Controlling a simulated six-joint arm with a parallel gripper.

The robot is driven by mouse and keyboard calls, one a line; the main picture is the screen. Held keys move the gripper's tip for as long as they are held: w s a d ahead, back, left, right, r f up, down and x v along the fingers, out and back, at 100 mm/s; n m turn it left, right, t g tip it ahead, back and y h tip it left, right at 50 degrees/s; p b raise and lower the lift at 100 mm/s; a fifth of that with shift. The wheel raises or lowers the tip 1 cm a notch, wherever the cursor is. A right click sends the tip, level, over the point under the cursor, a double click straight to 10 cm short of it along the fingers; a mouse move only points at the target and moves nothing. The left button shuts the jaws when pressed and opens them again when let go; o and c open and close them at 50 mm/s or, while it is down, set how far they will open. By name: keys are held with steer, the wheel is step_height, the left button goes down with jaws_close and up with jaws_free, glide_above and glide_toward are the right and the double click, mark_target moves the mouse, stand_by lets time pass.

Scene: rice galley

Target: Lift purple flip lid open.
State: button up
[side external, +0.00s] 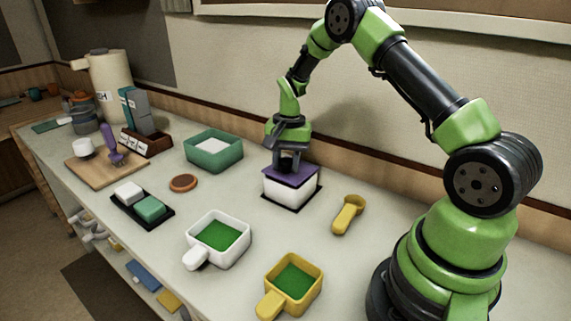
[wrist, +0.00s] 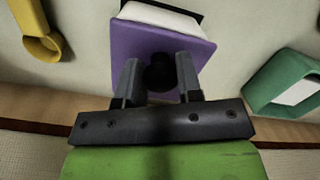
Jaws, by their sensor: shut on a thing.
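A white box with a purple flip lid (side external: 297,177) stands on a dark mat (side external: 268,203) on the counter. The lid lies on top of the box and looks about level in the side view. In the wrist view the purple lid (wrist: 128,42) fills the middle, with the white box (wrist: 160,17) showing past its edge. My gripper (side external: 288,165) points down at the lid. In the wrist view my gripper (wrist: 158,78) has its two fingers on either side of a dark round knob (wrist: 158,74) on the lid, shut on it.
A green tub (side external: 214,150) stands left of the box, and a yellow scoop (side external: 348,214) lies to its right. A white handled pan (side external: 218,238) and a yellow one (side external: 292,282) stand in front. The wall is close behind.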

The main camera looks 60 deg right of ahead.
steer(key=r+y, duration=0.1)
steer(key=d+y, duration=0.1)
steer(key=y, duration=0.1)
steer(key=shift+d+r, duration=0.3)
steer(key=shift+r, duration=0.05)
steer(key=shift+d+r+y, duration=0.4)
steer(key=shift+d+y, duration=0.1)
steer(key=shift+y, duration=0.35)
steer(key=shift+d+r+y, duration=0.35)
steer(key=shift+d+y, duration=0.1)
steer(key=shift+y, duration=0.4)
steer(key=o, duration=1)
